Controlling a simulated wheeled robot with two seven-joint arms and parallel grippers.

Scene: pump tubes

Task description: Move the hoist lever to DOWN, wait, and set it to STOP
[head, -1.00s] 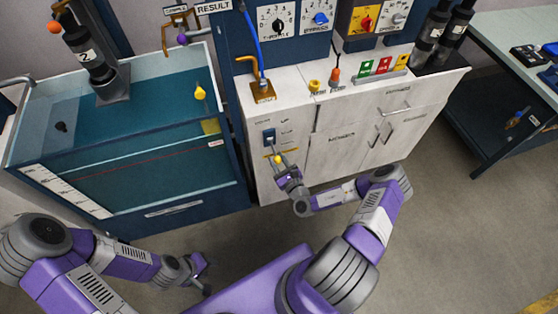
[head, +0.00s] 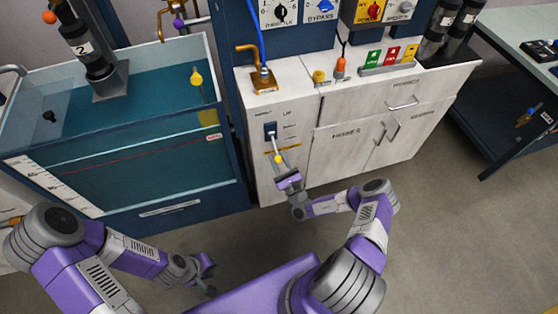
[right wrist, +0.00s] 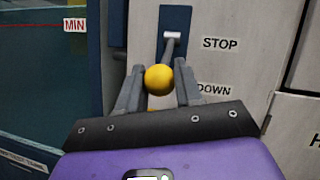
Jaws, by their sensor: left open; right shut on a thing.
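The hoist lever has a grey rod and a yellow ball knob (head: 278,159). It comes out of a dark blue plate (head: 270,131) on the white cabinet front. My right gripper (head: 282,168) is shut on the lever at its knob. In the right wrist view the knob (right wrist: 159,79) sits between the two fingers, and the rod slopes down from its slot. The STOP label (right wrist: 220,43) is right of the slot, and the DOWN label (right wrist: 213,90) is lower, near knob height and partly covered. My left gripper (head: 207,273) is open and empty, low over the floor.
A glass-walled water tank (head: 130,170) with a MIN mark stands left of the cabinet. The white cabinet (head: 350,140) carries a yellow knob, an orange knob and coloured tags on top. A dark bench (head: 500,110) stands at the right. The floor before the cabinet is clear.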

